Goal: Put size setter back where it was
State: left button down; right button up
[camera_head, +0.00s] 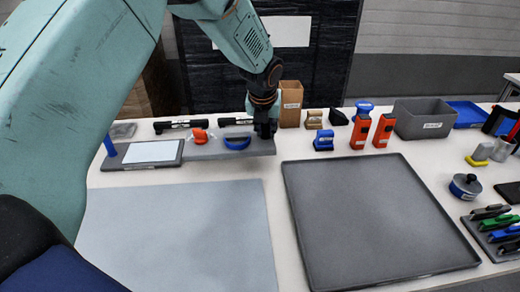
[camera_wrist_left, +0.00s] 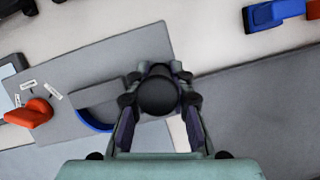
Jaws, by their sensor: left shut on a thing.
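My left gripper (camera_head: 265,128) is over the right end of a grey board (camera_head: 205,151) at the back left of the table. In the left wrist view, its fingers (camera_wrist_left: 158,112) are shut on a dark round-topped piece (camera_wrist_left: 158,90), which I take to be the size setter. The piece is over the board's end; I cannot tell whether it touches the board. The fingers hide it in the head view. On the board are a blue curved piece (camera_head: 237,143) in a grey holder and an orange piece (camera_head: 200,135). My right gripper is not in view.
A pale grey mat (camera_head: 180,235) lies in front, and a dark empty tray (camera_head: 370,220) lies right of it. Blue (camera_head: 323,140) and orange (camera_head: 361,131) blocks and a grey bin (camera_head: 424,118) stand behind the tray. A brown box (camera_head: 291,103) stands behind the gripper.

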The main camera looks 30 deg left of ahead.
aim_at(266, 140)
pick_arm(q)
notch_tip(266, 140, down, 2)
jog(key=shift+w+d+f, duration=0.1)
jog(key=shift+d+f, duration=0.05)
jog(key=f+b, duration=0.1)
jog(key=f, duration=0.2)
jog(key=shift+a, duration=0.2)
jog(key=shift+f, duration=0.25)
jog(key=shift+d, duration=0.2)
jog(key=c, duration=1.5)
grip_release()
jog(key=shift+a, duration=0.15)
jog(key=o, duration=0.3)
